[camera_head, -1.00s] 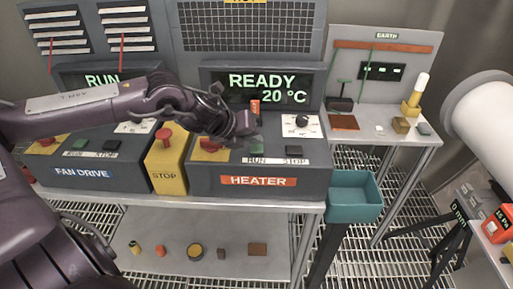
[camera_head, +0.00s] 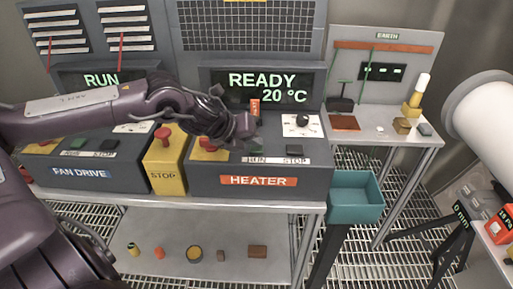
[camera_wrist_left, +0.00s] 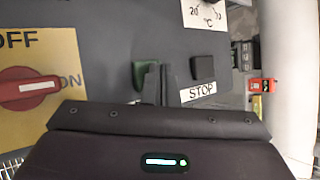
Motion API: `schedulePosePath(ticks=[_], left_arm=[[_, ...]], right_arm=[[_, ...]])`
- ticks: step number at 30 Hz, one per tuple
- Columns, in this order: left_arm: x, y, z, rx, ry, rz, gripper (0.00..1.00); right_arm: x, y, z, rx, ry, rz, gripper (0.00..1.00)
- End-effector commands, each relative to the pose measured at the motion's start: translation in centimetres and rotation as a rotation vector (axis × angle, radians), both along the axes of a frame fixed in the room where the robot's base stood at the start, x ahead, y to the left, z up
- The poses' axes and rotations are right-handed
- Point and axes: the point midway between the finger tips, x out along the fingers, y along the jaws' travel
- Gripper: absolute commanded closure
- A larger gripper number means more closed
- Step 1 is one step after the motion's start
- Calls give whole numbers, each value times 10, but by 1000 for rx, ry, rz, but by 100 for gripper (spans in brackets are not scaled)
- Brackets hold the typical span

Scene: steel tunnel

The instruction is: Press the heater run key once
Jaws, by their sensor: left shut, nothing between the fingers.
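The heater panel (camera_head: 262,181) stands in the middle of the bench, with a RUN and STOP label (camera_head: 275,160) on it. Its screen (camera_head: 262,88) reads READY and 20 °C. My left gripper (camera_head: 250,141) is shut and empty over the RUN side, and mostly hides the run key there. In the left wrist view the green run key (camera_wrist_left: 142,74) is just left of my shut fingertips (camera_wrist_left: 159,84); I cannot tell whether they touch. The black stop key (camera_wrist_left: 203,67) is to their right. My right gripper is not in view.
A red rotary switch on a yellow plate (camera_wrist_left: 35,60) lies left of the run key. A yellow STOP box (camera_head: 165,172) separates the heater panel from the fan drive panel (camera_head: 85,170), whose screen reads RUN. A teal bin (camera_head: 354,196) hangs at the right.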

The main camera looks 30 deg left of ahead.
Motion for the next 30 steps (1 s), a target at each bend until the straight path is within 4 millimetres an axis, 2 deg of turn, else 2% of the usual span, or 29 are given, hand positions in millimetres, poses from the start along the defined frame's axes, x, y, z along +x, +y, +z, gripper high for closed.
schedulePosePath(ticks=[17,30], left_arm=[[0,0,-7,0,1,0,100],[0,0,0,0,2,-1,100]], right_arm=[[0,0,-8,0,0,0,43],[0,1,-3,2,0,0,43]])
